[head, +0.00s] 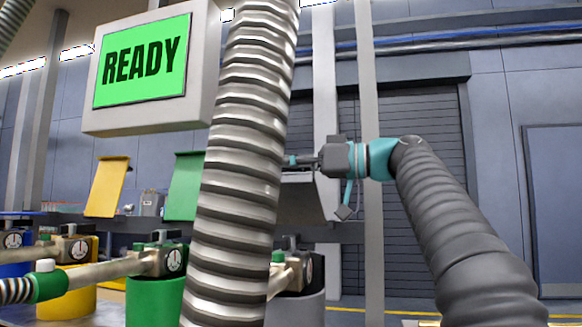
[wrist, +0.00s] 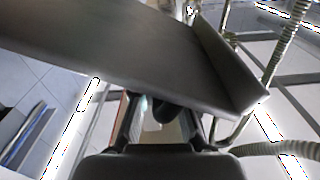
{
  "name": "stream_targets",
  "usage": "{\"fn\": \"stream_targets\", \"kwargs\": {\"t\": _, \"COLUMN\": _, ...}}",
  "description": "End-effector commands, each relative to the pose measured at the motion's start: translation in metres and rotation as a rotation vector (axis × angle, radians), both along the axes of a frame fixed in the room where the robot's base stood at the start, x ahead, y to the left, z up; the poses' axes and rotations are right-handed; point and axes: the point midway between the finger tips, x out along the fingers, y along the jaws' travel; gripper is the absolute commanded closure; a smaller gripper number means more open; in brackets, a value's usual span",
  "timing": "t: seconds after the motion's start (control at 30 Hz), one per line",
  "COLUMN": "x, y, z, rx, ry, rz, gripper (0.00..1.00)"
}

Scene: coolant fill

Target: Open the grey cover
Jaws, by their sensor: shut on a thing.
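The grey cover (head: 303,200) is a raised, tilted panel in the head view, just right of the thick ribbed hose, which hides its left part. In the wrist view the cover (wrist: 130,50) is a broad dark panel with a side flange, crossing above the fingertips. My gripper (head: 290,160) reaches in from the right at the cover's upper part, its tips partly hidden by the hose. In the wrist view my gripper (wrist: 160,112) is shut on the cover's edge; the exact contact is hard to see.
The ribbed hose (head: 240,160) stands in front of the work area. A yellow cover (head: 107,187) and a green cover (head: 184,187) are raised at left. Below are a yellow container (head: 68,302), a green container (head: 155,302) and a grey container (head: 298,309). A screen (head: 143,62) reads READY.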

Motion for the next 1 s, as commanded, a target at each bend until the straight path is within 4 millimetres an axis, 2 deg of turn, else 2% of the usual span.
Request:
{"fn": "stream_targets", "kwargs": {"t": 0.3, "x": 0.002, "y": 0.000, "z": -0.001, "rx": -0.001, "ry": 0.004, "rz": -0.001, "gripper": 1.00}}
{"fn": "stream_targets", "kwargs": {"t": 0.33, "x": 0.002, "y": 0.000, "z": -0.002, "rx": -0.001, "ry": 0.004, "rz": -0.001, "gripper": 0.86}}
{"fn": "stream_targets", "kwargs": {"t": 0.43, "x": 0.002, "y": 0.000, "z": -0.001, "rx": -0.001, "ry": 0.004, "rz": -0.001, "gripper": 0.63}}
{"fn": "stream_targets", "kwargs": {"t": 0.77, "x": 0.001, "y": -0.002, "z": -0.001, "rx": 0.000, "ry": 0.002, "rz": -0.001, "gripper": 0.63}}
{"fn": "stream_targets", "kwargs": {"t": 0.87, "x": -0.001, "y": -0.008, "z": 0.000, "rx": 0.001, "ry": 0.003, "rz": -0.002, "gripper": 0.63}}
{"fn": "stream_targets", "kwargs": {"t": 1.0, "x": -0.007, "y": -0.029, "z": 0.000, "rx": 0.001, "ry": 0.003, "rz": -0.005, "gripper": 0.63}}
